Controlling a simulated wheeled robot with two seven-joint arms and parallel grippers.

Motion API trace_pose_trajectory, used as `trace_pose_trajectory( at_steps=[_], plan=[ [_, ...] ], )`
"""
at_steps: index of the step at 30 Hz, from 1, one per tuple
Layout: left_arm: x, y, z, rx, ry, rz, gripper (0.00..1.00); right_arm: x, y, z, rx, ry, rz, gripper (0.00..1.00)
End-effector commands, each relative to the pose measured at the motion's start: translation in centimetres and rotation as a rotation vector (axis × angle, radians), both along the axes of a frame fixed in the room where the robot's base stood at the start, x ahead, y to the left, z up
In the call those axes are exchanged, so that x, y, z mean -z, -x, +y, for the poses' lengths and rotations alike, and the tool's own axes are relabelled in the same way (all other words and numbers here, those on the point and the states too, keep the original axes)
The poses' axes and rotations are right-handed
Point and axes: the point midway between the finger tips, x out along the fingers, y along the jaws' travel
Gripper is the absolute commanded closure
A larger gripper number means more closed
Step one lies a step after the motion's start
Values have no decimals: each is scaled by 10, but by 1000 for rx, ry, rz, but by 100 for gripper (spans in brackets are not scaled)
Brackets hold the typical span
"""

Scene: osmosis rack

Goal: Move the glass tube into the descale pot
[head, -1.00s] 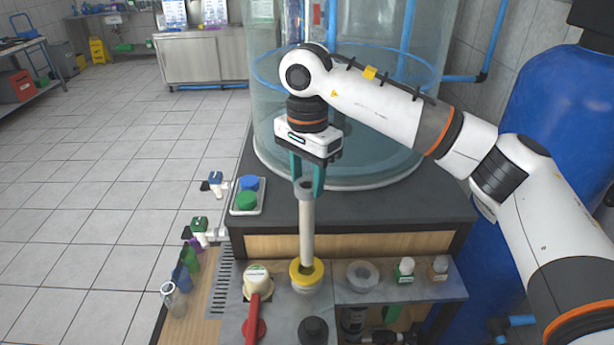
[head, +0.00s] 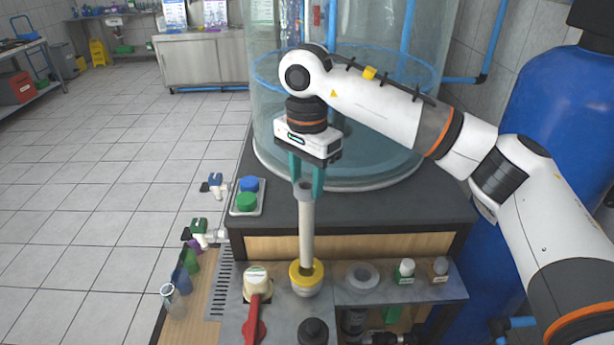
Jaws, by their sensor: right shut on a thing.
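My right gripper (head: 306,178) points down with its teal fingers shut on the upper end of a pale, upright tube (head: 306,225), which I take to be the glass tube. The tube's lower end is inside or on a yellow-ringed holder (head: 294,281) on the grey shelf; its very bottom is hidden. To the right, a round grey fitting with a central opening (head: 361,289) is in the shelf. No readable label shows which of these is the descale pot. My left gripper is not in view.
A cream cap with a red handle (head: 253,317) stands left of the tube, and a black knob (head: 313,331) in front. Two small bottles (head: 404,271) (head: 439,268) stand at right. A tray (head: 259,207) with blue and green caps and a large clear tank (head: 270,130) are behind.

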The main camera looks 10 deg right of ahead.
Motion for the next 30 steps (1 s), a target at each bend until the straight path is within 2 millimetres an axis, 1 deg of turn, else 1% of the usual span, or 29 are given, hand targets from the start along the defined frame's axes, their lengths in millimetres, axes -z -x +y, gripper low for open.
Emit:
trace_pose_trajectory(
  at_steps=[5,15,18,26,30],
  plan=[
    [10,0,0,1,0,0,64,12,0,0,0,0,0,72],
    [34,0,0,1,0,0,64,43,0,0,0,0,0,72],
    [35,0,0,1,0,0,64,45,0,0,0,0,0,72],
    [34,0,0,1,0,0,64,44,0,0,0,0,0,72],
    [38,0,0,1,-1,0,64,49,0,0,0,0,0,72]
  ],
)
